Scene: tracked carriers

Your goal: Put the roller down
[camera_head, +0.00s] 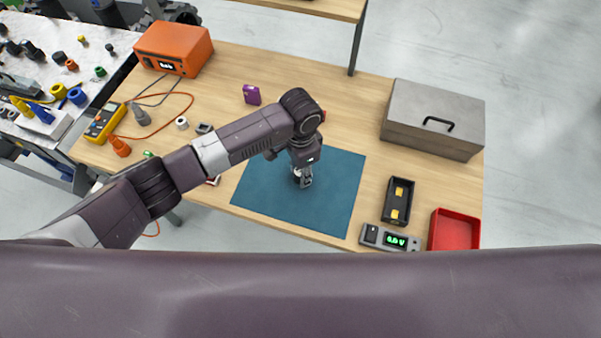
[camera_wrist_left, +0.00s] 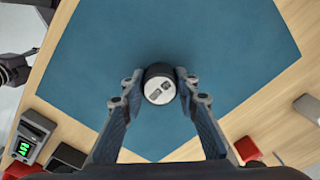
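The roller (camera_wrist_left: 159,88), a short dark cylinder with a pale round end face bearing dark marks, shows in the left wrist view between the fingertips of my left gripper (camera_wrist_left: 160,88). The fingers press in from both sides and look shut on it. In the head view my left gripper (camera_head: 304,180) points down over the middle of the blue mat (camera_head: 335,195); the roller is mostly hidden there. I cannot tell whether the roller touches the mat. My right gripper is in neither view.
Bare mat surrounds the gripper. To the right are a grey metal box (camera_head: 432,115), a black battery holder (camera_head: 398,201), a meter with a green display (camera_head: 390,238) and a red tray (camera_head: 454,230). An orange device (camera_head: 174,48), yellow multimeter (camera_head: 104,122) and cables lie left.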

